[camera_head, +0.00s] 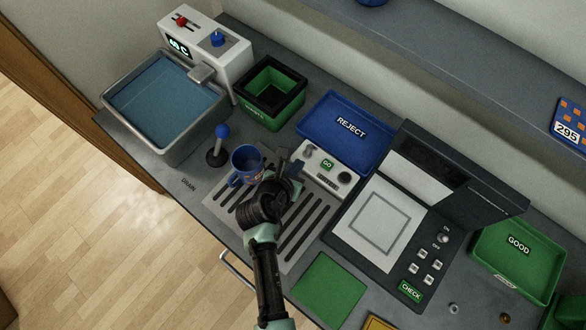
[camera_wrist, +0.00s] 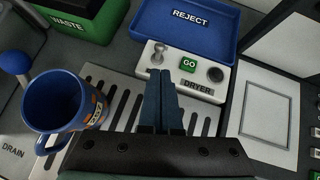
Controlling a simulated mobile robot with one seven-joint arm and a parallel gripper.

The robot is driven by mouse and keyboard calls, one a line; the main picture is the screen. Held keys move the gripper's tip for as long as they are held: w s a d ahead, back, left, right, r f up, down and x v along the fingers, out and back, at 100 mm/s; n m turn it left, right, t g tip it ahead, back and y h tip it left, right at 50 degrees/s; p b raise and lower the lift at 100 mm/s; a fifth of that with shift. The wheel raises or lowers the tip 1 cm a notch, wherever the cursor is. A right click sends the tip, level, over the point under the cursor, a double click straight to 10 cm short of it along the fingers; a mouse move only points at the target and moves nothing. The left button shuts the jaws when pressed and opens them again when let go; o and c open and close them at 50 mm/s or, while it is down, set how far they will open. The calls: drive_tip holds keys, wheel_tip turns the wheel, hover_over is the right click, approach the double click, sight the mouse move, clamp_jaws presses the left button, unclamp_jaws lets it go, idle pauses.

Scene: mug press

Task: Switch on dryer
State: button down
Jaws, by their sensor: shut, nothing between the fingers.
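The dryer control box (camera_head: 325,165) is white and stands behind the slotted grey dryer grille (camera_head: 293,235). In the wrist view the box (camera_wrist: 170,82) carries a silver toggle switch (camera_wrist: 157,53) at left, a green GO panel (camera_wrist: 188,65) in the middle and a dark round knob (camera_wrist: 215,74) at right. My gripper (camera_head: 291,163) is shut and empty, its fingertips just in front of the box's left part. In the wrist view the shut fingers (camera_wrist: 160,78) point at the box below the toggle; I cannot tell whether they touch it.
A blue mug (camera_head: 243,176) stands upright at the grille's left end, close to my gripper. A blue-knobbed drain lever (camera_head: 222,131) is left of it. The blue REJECT tray (camera_head: 350,112) lies behind the box. A dark check station (camera_head: 447,185) stands to the right.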

drive_tip(key=s+a+r, duration=0.1)
drive_tip(key=s+r, duration=0.2)
drive_tip(key=r, duration=0.4)
drive_tip(key=shift+s+r, duration=0.15)
drive_tip(key=shift+s, duration=0.15)
idle(0.3)
